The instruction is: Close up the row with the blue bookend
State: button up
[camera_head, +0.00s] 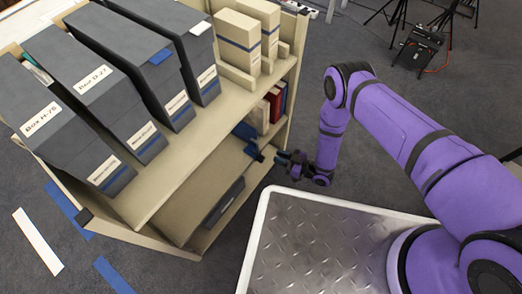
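A blue piece that looks like the bookend (244,131) stands on the lower shelf, just left of a short row of books (272,105) in tan, red and blue. My gripper (264,156), small and dark, reaches in at the open front of that shelf, just below and right of the blue piece. A small dark part lies between them, and I cannot tell if it is a fingertip or part of the bookend. Whether the fingers touch or hold the bookend is too small to see. The upper shelf hides the back of the row.
The beige shelf unit (190,150) has several grey boxes (95,80) and tan boxes (248,40) on top. A dark flat item (224,202) lies at the lower shelf's front. My metal-topped base is at lower right. Blue and white strips (38,240) lie on the floor.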

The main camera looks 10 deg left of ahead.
aim_at(258, 147)
jog(key=a, duration=0.3)
jog(key=w+a, duration=0.1)
jog(key=a, duration=0.2)
jog(key=w+a, duration=0.1)
jog(key=a, duration=0.2)
jog(key=shift+a, duration=0.3)
grip_shut()
jog(key=shift+w, duration=0.1)
